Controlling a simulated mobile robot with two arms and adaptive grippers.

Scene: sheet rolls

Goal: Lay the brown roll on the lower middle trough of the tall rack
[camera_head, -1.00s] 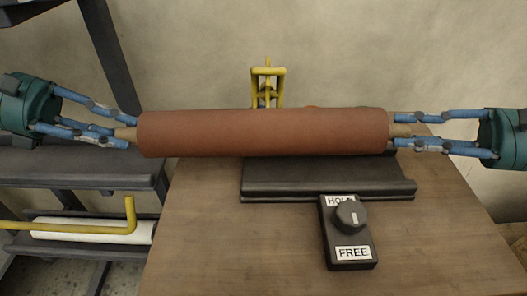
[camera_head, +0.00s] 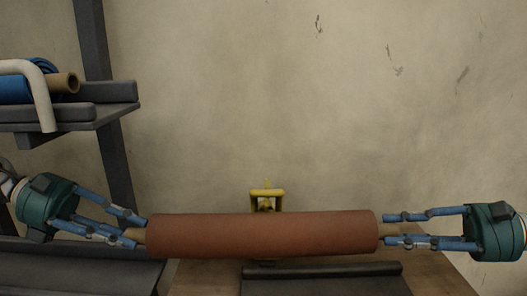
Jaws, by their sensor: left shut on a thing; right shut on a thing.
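Part of the tall rack (camera_head: 95,120) stands at the left. One higher shelf holds a blue roll (camera_head: 15,89) with a tan core. A lower trough (camera_head: 85,276) shows at the bottom left, partly hidden by my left gripper.
A yellow bracket (camera_head: 267,193) stands behind the roll. The wooden table (camera_head: 435,275) is below at the right. A pale bent bar (camera_head: 42,95) crosses in front of the upper shelf. The wall behind is bare, with free room above the roll.

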